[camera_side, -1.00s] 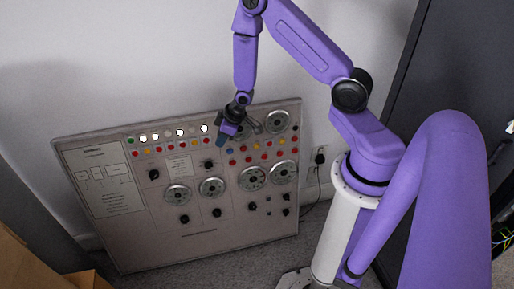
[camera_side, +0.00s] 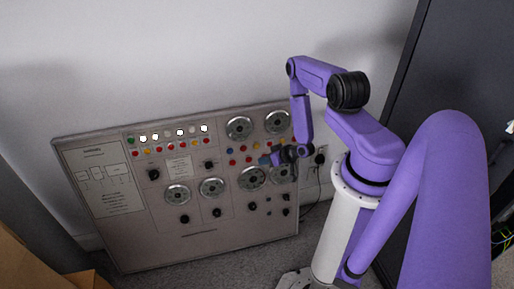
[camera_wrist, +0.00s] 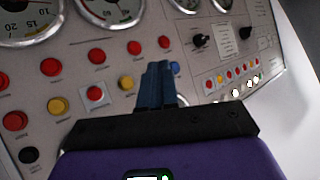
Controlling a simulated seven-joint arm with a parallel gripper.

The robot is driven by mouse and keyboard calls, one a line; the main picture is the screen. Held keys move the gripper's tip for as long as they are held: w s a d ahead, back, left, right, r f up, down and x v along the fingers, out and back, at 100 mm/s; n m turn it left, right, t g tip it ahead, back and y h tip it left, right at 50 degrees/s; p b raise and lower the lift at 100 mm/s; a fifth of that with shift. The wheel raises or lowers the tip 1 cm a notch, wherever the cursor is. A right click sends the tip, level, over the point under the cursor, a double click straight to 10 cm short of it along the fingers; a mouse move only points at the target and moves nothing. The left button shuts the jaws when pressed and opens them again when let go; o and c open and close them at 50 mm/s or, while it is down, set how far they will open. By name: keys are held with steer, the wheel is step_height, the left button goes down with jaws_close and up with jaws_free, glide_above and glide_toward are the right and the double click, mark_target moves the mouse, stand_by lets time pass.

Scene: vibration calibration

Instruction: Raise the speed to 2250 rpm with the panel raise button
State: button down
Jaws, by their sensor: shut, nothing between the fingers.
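The grey panel (camera_side: 140,225) leans against the wall, with rows of coloured buttons and round dials. My gripper (camera_side: 274,157) is at its right part, over the button rows just above the lower dials. In the wrist view its blue fingers (camera_wrist: 157,88) are closed together and empty, in front of the buttons. Around them are red buttons (camera_wrist: 134,48), a yellow button (camera_wrist: 127,83), a blue button (camera_wrist: 175,67) and a red button on a pale square (camera_wrist: 95,94). I cannot read the labels, so I cannot tell which is the raise button. Contact with the panel cannot be told.
Dials (camera_wrist: 110,8) lie at the top of the wrist view. Lit white lamps (camera_side: 180,132) run along the panel's upper left. A dark cabinet (camera_side: 455,80) stands at the right, and cardboard boxes (camera_side: 30,265) at the lower left. A plug and cable (camera_side: 320,158) hang right of the panel.

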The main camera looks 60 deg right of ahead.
mark_target(257, 147)
steer(key=shift+s+f+m+t+h, duration=0.3)
steer(key=shift+s+m, duration=0.2)
steer(key=shift+s, duration=0.15)
steer(key=w+d+f, duration=0.1)
steer(key=w+d, duration=0.5)
steer(key=shift+f, duration=0.35)
steer(key=shift+w+d, duration=0.1)
stand_by(2.0)
steer(key=shift+w+d, duration=0.25)
steer(key=shift+w+d+f, duration=0.15)
steer(key=shift+w+d, duration=0.1)
stand_by(1.0)
steer(key=shift+s+a+r, duration=0.2)
steer(key=shift+s+a, duration=0.35)
stand_by(0.3)
